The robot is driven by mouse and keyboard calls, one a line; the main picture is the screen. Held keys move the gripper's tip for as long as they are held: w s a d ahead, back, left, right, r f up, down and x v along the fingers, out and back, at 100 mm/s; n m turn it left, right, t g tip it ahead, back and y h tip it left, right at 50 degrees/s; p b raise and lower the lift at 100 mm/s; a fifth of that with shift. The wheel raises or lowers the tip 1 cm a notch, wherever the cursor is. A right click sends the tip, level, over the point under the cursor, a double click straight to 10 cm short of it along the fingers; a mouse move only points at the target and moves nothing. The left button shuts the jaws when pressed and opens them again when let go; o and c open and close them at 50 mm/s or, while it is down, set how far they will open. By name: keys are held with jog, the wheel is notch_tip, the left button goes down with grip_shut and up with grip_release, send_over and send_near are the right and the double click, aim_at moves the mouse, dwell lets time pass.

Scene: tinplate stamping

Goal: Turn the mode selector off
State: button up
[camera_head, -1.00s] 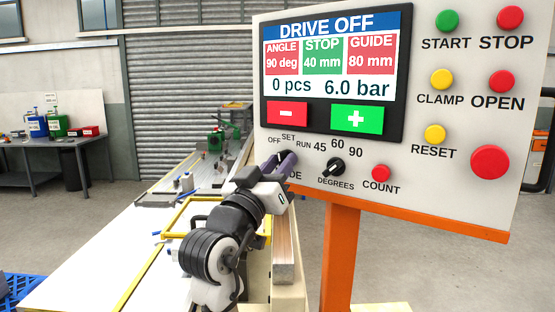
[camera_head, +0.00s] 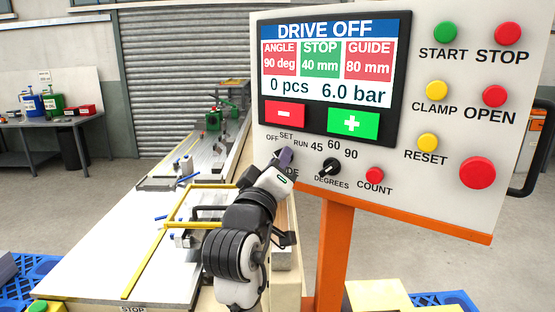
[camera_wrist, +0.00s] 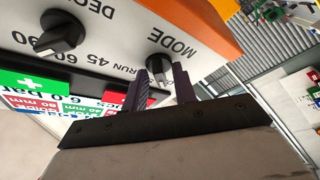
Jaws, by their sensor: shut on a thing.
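The mode selector is a black knob at the lower left of the control panel (camera_head: 455,205), with OFF, SET and RUN printed around it. In the head view my gripper (camera_head: 284,158) covers the knob and part of its MODE label. In the wrist view the selector (camera_wrist: 160,62) sits between the two dark fingers of my gripper (camera_wrist: 161,75), which are shut on it. Which mark its pointer faces is hidden. The screen (camera_head: 329,75) above reads DRIVE OFF.
The degrees knob (camera_head: 328,168) and the red COUNT button (camera_head: 374,175) sit close on the right. An orange post (camera_head: 335,255) carries the panel. A long machine table (camera_head: 95,270) with a yellow frame (camera_head: 168,222) lies below and left.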

dwell(0.3)
jog(key=o, duration=0.6)
jog(key=shift+s, duration=0.1)
jog(key=b+v, duration=1.1)
jog(key=v, duration=0.2)
jog(key=shift+s, duration=0.3)
